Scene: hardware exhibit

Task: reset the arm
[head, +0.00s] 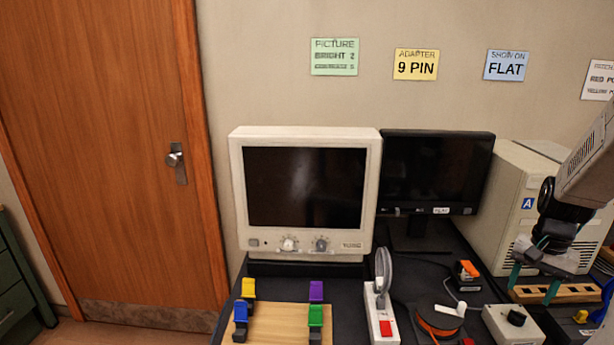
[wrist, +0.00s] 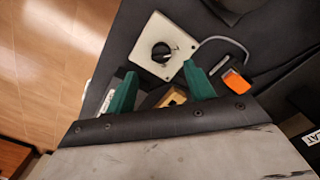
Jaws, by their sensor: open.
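My gripper (head: 533,284) is at the right of the head view, on my arm reaching in from the right edge. Its two green fingers point down over the right part of the desk. In the wrist view my gripper (wrist: 160,71) has its green fingers spread apart with nothing held between them. A white box with a black knob (wrist: 161,51) shows just beyond the fingertips; it also shows in the head view (head: 515,322). A yellowish wooden piece (wrist: 173,97) is partly visible between the fingers. I cannot tell how high the fingers are above it.
A cream monitor (head: 306,190), a black flat screen (head: 436,172) and a beige computer case (head: 497,205) stand at the back. A wooden board (head: 270,337) carries coloured connectors.

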